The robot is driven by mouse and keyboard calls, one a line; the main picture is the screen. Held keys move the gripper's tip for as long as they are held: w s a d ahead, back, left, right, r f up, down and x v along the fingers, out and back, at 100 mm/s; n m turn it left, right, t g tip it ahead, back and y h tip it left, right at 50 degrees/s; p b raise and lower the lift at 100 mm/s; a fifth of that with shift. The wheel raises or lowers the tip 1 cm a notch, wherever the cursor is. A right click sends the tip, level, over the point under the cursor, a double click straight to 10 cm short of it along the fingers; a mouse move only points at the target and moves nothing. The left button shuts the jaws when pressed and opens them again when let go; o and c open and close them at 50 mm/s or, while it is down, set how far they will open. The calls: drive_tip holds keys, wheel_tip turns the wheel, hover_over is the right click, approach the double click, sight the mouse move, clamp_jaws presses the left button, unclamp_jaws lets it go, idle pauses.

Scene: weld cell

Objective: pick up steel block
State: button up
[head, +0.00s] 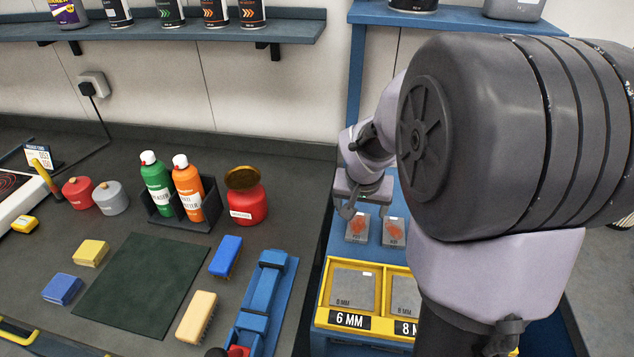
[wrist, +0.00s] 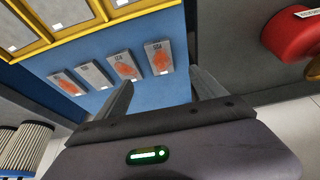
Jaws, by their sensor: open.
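Several small grey steel blocks lie in a row on a blue surface. In the head view, two show, a left one (head: 361,228) and a right one (head: 393,232), both with orange marks. In the wrist view, the block nearest my gripper (wrist: 159,58) has an orange patch and a label. Beside it are another orange-marked block (wrist: 125,66), a plain grey block (wrist: 95,74) and an end block with orange (wrist: 67,83). My gripper (wrist: 163,88) is open and empty, its fingers apart, near the row's end block. It also shows in the head view (head: 352,207), just behind the left block.
A yellow tray (head: 322,300) with grey plates labelled 6 MM and 8 MM sits in front of the blocks. A red canister (head: 247,205) and a bottle caddy stand on the dark bench to the left. My arm hides the right side.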

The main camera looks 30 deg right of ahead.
drive_tip(key=b, duration=0.3)
hover_over(358, 226)
drive_tip(key=s+a, duration=0.2)
drive_tip(key=s, duration=0.1)
drive_tip(key=f, duration=0.8)
drive_tip(key=shift+w+f, duration=0.1)
drive_tip(key=shift+w, duration=0.15)
drive_tip(key=b+x, duration=0.2)
drive_tip(key=x, duration=0.3)
drive_tip(key=shift+w+d+f, duration=0.15)
drive_tip(key=shift+w+d, duration=0.1)
drive_tip(key=shift+w, duration=0.05)
drive_tip(key=shift+s, duration=0.1)
drive_tip(key=shift+c, duration=0.2)
drive_tip(key=shift+r, duration=0.2)
clamp_jaws()
